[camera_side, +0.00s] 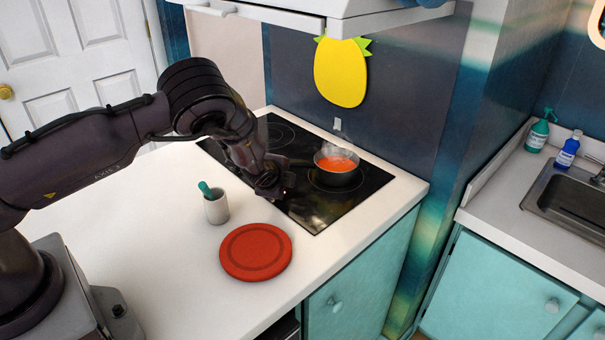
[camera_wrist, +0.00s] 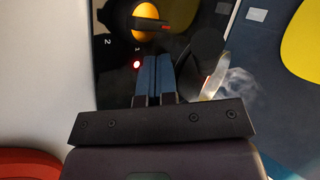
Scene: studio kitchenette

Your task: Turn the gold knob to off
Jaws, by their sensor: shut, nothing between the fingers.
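The gold knob (camera_wrist: 143,11) is at the top of the wrist view, on the black cooktop panel. A dark bar with a small red mark at its right end lies across it. A red light (camera_wrist: 137,64) glows below it beside the digit 1. My gripper (camera_wrist: 153,58) is shut and empty, its blue fingers together just below the knob in the picture and apart from it in the image. In the side view my gripper (camera_side: 278,190) is low over the cooktop's (camera_side: 322,211) near-left part. The knob cannot be made out there.
A pot (camera_side: 337,168) of orange-red food stands on the cooktop right of my gripper; steam shows beside it in the wrist view. A white cup (camera_side: 216,209) with a green-handled item and a red plate (camera_side: 256,251) stand on the counter. A hood (camera_side: 300,18) hangs above.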

